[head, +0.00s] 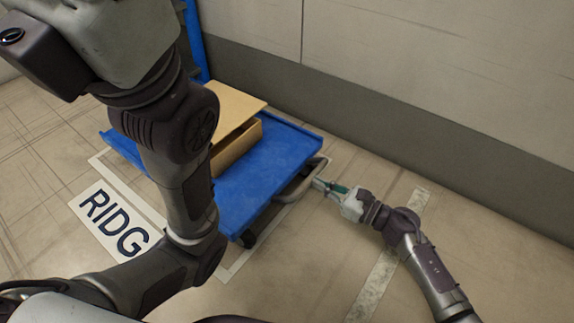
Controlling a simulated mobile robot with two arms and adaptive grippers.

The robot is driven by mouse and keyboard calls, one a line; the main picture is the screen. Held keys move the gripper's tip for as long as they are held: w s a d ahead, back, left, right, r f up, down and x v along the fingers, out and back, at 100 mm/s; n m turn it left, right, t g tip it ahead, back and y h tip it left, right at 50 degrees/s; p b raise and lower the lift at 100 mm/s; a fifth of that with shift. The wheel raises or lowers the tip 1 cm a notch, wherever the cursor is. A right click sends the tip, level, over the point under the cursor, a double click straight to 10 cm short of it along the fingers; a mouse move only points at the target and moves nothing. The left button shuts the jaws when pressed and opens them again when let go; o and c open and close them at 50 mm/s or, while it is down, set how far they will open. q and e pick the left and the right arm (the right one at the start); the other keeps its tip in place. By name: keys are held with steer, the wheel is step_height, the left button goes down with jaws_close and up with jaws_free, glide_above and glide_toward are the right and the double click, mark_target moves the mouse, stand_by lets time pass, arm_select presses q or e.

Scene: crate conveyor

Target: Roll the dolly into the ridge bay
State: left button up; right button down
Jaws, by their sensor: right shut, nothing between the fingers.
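The blue dolly (270,165) stands on the floor near the wall, with a light brown box (238,145) on its deck. A dark wheel (248,239) shows under its near corner. A grey loop handle (301,184) sticks out from its right end. White floor lines (238,264) show around the dolly beside the label "RIDG" (112,222); my arm covers part of them. Whether the whole dolly is inside the lines cannot be told. My right gripper (322,185) is shut and empty at the handle's outer side. My left gripper is out of view.
A grey and white wall (420,95) runs behind the dolly. A worn pale stripe (388,262) crosses the floor on the right. Blue uprights (196,45) rise behind the box. The floor at lower right is open apart from my arm.

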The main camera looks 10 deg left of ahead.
steer(key=shift+x, duration=2.15)
steer(key=shift+v, duration=1.65)
steer(key=p, duration=0.1)
glide_toward(308, 177)
steer(key=shift+w+f, duration=0.35)
steer(key=shift+f, duration=0.1)
